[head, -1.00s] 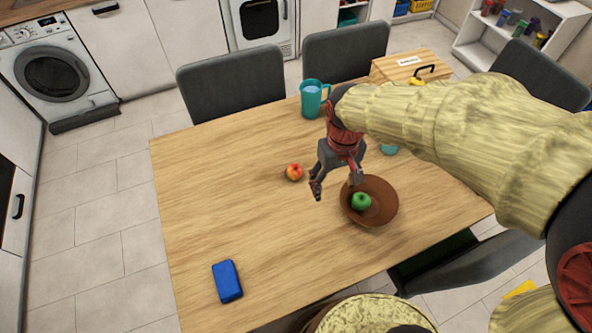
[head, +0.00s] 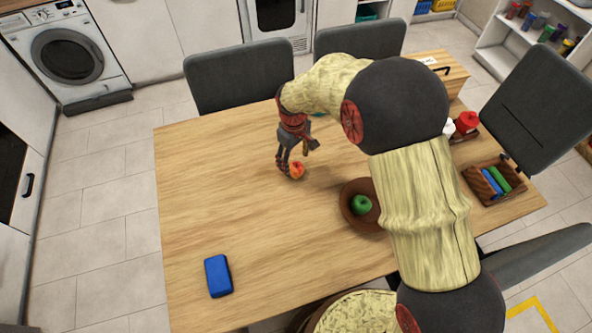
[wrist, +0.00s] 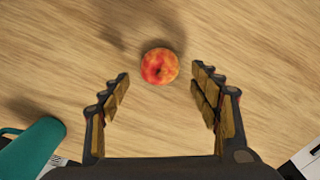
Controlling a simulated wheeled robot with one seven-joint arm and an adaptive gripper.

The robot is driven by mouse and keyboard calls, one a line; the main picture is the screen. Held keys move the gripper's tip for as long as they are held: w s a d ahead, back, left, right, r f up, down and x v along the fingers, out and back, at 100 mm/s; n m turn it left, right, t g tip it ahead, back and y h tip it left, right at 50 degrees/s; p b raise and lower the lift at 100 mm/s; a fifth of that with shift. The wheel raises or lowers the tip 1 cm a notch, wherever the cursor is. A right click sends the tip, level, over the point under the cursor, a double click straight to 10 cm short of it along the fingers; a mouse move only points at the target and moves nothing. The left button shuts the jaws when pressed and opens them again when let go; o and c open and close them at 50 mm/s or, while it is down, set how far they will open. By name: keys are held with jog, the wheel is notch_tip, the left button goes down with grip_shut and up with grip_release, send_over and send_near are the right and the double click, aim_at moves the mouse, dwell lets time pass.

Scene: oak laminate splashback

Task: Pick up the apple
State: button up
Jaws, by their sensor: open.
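A red-yellow apple (head: 297,170) lies on the wooden table (head: 240,235), left of the brown bowl. In the wrist view the apple (wrist: 159,66) sits near the middle, just beyond and between the open fingertips. My gripper (head: 294,170) is open and empty, pointing down over the apple; its fingers (wrist: 163,80) show on both sides of the apple with gaps. A second apple, green (head: 361,204), lies in the brown bowl (head: 346,220).
A blue box-like item (head: 218,276) lies at the front left. A teal pitcher (wrist: 32,150) stands close to my gripper. A wooden holder (head: 480,186) and a red-lidded container (head: 467,122) are at the right. The table's left half is mostly clear.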

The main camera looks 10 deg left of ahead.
aim_at(295, 166)
notch_tip(295, 166, down, 6)
jog(key=shift+r+b, duration=0.1)
jog(key=shift+b, duration=1.05)
jog(key=shift+c, duration=1.3)
jog(key=c, duration=1)
